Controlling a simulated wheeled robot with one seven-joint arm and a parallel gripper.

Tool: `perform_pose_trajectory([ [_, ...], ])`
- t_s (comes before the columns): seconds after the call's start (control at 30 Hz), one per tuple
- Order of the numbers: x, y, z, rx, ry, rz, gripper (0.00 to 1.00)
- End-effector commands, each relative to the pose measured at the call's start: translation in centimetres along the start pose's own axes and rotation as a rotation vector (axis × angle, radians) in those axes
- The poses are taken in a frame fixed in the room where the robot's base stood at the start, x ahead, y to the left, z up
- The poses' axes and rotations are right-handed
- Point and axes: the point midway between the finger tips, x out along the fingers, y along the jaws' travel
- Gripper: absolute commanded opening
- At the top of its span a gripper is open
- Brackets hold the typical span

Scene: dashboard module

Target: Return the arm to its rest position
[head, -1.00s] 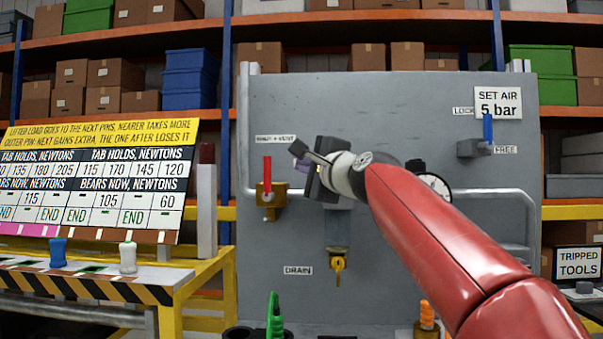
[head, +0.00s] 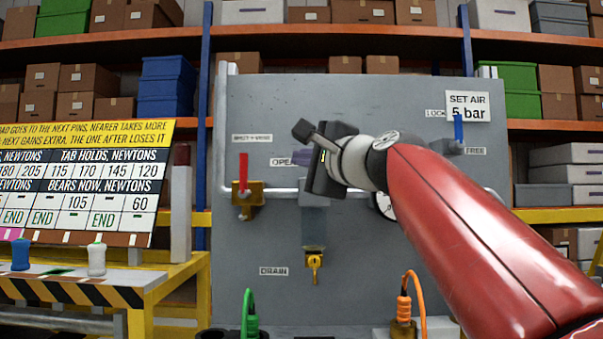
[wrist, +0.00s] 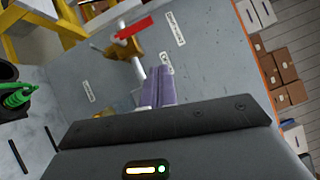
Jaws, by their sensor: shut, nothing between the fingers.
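My red arm (head: 460,220) reaches in from the lower right of the head view, bent toward the grey panel (head: 420,255). No rest position is marked in view.
A brass drain tap (head: 315,261) is low on the panel. A blue lever (head: 459,128) and a partly hidden gauge (head: 382,205) are to the right. Green (head: 249,315) and orange (head: 404,305) hose connectors stand below. A yellow-framed bench (head: 180,278) is at left.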

Motion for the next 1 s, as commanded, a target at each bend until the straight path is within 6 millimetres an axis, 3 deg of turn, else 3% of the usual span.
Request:
perform_pose_trajectory([
  [0.2, -0.1, 0.5, 0.0, -0.017, 0.005, 0.014, 0.0],
  [0.27, -0.4, 1.7, 0.0, -0.056, 0.016, 0.046, 0.0],
  [0.33, -1.2, 4.2, -0.1, -0.14, 0.039, 0.115, 0.0],
  [0.47, -4.6, 11.6, -1.2, -0.382, 0.08, 0.326, 0.0],
  [0.57, -8.8, 18.1, -2.4, -0.577, 0.08, 0.516, 0.0],
  [0.8, -20.6, 32.2, -5.1, -0.94, -0.044, 0.93, 0.0],
  [1.0, -29.9, 41.4, -6.3, -1.136, -0.234, 1.19, 0.0],
])
